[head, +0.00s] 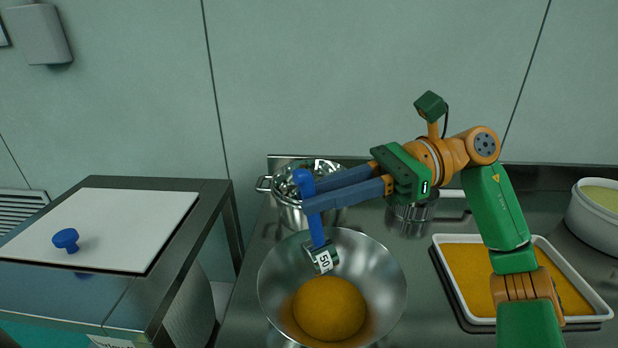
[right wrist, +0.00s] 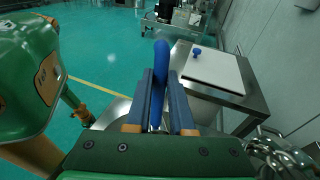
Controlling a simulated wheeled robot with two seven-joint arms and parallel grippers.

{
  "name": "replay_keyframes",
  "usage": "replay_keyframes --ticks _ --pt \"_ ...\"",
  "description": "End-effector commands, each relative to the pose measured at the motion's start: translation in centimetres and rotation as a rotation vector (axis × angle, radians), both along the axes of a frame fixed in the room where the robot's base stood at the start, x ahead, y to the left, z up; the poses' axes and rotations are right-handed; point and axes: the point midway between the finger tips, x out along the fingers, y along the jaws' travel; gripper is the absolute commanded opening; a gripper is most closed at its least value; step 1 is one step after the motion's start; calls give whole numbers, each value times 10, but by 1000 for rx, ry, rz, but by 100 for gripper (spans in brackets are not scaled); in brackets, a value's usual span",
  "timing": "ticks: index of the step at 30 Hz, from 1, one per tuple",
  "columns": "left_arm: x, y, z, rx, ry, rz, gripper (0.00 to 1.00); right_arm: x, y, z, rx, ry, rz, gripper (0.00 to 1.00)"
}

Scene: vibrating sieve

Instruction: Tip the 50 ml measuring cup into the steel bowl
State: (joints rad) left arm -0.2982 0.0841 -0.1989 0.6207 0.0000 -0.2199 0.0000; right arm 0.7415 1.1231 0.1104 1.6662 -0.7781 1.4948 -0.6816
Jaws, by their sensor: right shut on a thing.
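The 50 ml measuring cup (head: 323,260) is a small metal cup with a white "50" label and a blue handle. My right gripper (head: 312,196) is shut on the blue handle, which also shows between the fingers in the right wrist view (right wrist: 160,70). The cup hangs from the handle over the steel bowl (head: 384,262), slightly tilted, with its inside hidden. The wide bowl holds an orange-yellow heap (head: 329,308). My left gripper is not in view.
A steel pot (head: 288,214) stands behind the bowl, with a smaller metal container (head: 412,216) right of it. A white tray (head: 606,311) of orange-yellow material lies at right, near a white tub (head: 590,222). A white lid with a blue knob (head: 65,239) lies at left.

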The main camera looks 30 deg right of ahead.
Motion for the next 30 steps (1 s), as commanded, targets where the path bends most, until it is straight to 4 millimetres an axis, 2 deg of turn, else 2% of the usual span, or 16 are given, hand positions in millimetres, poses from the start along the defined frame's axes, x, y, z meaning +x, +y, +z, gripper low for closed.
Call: replay_keyframes --ticks 1,3,12,30 --pt "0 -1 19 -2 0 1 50 0 5 12 -37 4 1 0" --pt "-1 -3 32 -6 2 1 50 1 11 12 -94 8 2 0" --pt "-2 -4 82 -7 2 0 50 3 37 13 -302 23 2 0" --pt "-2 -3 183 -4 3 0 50 6 75 -2 -705 53 5 0"
